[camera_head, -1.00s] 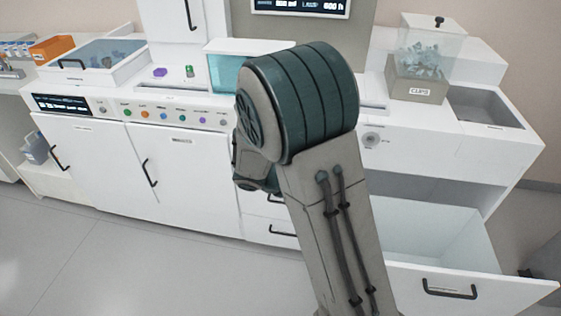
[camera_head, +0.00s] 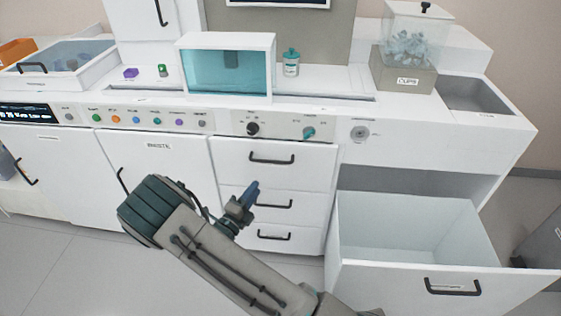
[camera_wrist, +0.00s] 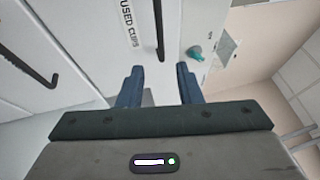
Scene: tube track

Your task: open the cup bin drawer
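A white drawer front lettered "USED CUPS" (camera_wrist: 130,22) shows ahead of my gripper in the wrist view, with a black bar handle (camera_wrist: 159,28) beside the lettering. It appears to be the top drawer (camera_head: 300,178) of the stack of three in the head view, under the knob panel, and it is shut. Its handle (camera_head: 271,159) is free. My gripper (camera_head: 251,190) is in front of the stack, below and left of that handle, apart from it. In the wrist view its two blue fingers (camera_wrist: 159,72) are spread with nothing between them.
A large deep drawer (camera_head: 415,281) stands pulled out at the right. A teal knob (camera_head: 309,132) and a black knob (camera_head: 252,129) sit above the stack. A clear container of cups (camera_head: 411,58) stands on the counter. Floor is clear at the left.

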